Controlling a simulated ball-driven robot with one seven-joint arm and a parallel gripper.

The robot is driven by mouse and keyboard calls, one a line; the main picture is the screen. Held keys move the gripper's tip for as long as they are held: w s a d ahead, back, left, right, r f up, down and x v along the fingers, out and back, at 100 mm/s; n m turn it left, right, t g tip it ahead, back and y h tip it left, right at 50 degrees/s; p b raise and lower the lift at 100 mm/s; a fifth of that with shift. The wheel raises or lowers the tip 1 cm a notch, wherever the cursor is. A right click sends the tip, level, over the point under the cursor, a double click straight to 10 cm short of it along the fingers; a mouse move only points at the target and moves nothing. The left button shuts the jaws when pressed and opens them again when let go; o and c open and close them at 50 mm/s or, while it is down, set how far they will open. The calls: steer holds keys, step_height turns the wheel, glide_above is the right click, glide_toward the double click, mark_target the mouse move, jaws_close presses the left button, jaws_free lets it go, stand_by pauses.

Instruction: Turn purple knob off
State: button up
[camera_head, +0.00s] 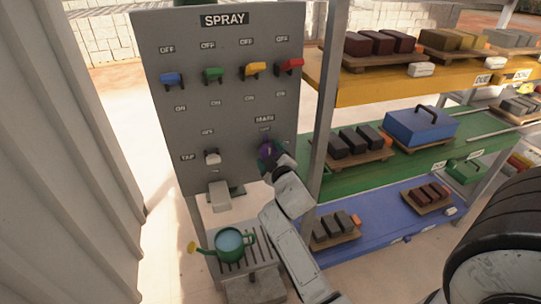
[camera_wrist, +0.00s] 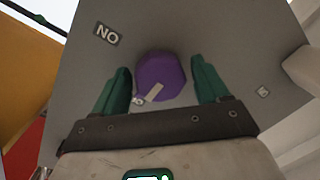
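The purple knob (camera_head: 268,152) sits at the lower right of the grey SPRAY panel (camera_head: 225,120), under a label that seems to read MAIN. In the wrist view the knob (camera_wrist: 160,77) is a round purple piece with a pale pointer bar on its near edge. My gripper (camera_head: 276,163) is at the knob in the head view and partly covers it. In the wrist view my gripper's two green fingers (camera_wrist: 160,68) stand apart on either side of the knob, with gaps showing. Whether the fingertips reach past its face is unclear.
Blue (camera_head: 172,79), green (camera_head: 213,74), yellow (camera_head: 255,69) and red (camera_head: 290,66) switches line the panel above. A white TAP knob (camera_head: 212,158) is left of the purple knob. A shelf rack (camera_head: 322,110) stands close on the right. A watering can (camera_head: 229,243) is below.

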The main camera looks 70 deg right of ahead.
steer(key=shift+o, duration=0.5)
steer(key=b+v, duration=0.2)
steer(key=v, duration=0.8)
steer(key=shift+s+a, duration=0.3)
steer(key=s+a+f+m+g+y, duration=0.1)
steer(key=s+a+f+g+y, duration=0.15)
steer(key=a+f+y, duration=0.45)
steer(key=s+a+f+g+y, duration=0.2)
steer(key=a+f+g+y, duration=0.15)
steer(key=a+f, duration=0.75)
steer(key=s+a+n+g+y, duration=0.1)
steer(key=s+a+g+y, duration=0.1)
steer(key=s+a, duration=0.3)
steer(key=a+g, duration=0.1)
steer(key=a, duration=0.3)
steer(key=shift+s+a+g, duration=0.2)
steer(key=shift+s+g, duration=0.2)
